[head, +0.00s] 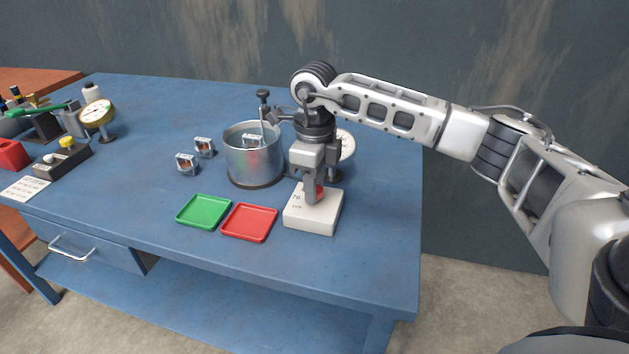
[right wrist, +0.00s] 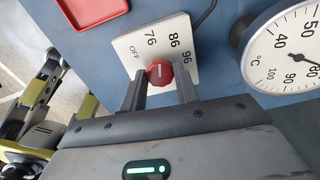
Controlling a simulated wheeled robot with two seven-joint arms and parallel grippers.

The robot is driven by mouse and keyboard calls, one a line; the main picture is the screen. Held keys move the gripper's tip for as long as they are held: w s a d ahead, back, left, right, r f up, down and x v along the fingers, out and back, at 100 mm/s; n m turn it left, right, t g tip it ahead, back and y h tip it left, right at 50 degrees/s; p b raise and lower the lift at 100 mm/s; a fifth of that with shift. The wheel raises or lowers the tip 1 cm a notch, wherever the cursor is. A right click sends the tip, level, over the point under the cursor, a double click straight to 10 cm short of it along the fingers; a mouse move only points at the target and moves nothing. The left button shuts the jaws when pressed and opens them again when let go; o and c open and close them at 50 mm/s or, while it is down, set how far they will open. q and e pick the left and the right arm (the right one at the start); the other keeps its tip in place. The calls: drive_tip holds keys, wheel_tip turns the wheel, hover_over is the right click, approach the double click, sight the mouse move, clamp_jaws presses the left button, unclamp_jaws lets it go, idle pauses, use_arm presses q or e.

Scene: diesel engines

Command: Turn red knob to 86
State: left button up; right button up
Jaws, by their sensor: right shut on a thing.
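The red knob (right wrist: 159,71) sits on a white control box (right wrist: 128,42) with the labels OFF, 76, 86 and 96 printed around it. A short white mark shows on the knob; I cannot tell exactly which label it points to. My right gripper (right wrist: 162,80) is shut on the knob, one finger on each side. In the head view the right gripper (head: 313,194) reaches down from above onto the white box (head: 311,218), and its fingers partly hide the knob (head: 320,190). My left gripper is not in view.
A round °C dial (right wrist: 290,50) stands beside the box, its needle near 80. A metal pot (head: 255,163) stands behind the box. A red tray (head: 249,236) and a green tray (head: 204,226) lie to its left. The blue table (head: 372,270) is clear at the front right.

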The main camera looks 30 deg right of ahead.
use_arm(q)
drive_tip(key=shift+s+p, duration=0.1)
drive_tip(key=shift+p, duration=0.25)
use_arm(e)
drive_tip(key=m, duration=0.5)
drive_tip(key=shift+m, duration=0.3)
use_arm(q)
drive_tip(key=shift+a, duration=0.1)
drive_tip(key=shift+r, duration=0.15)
use_arm(e)
drive_tip(key=o, duration=1)
drive_tip(key=shift+c, duration=0.2)
wheel_tip(320, 180, up, 16)
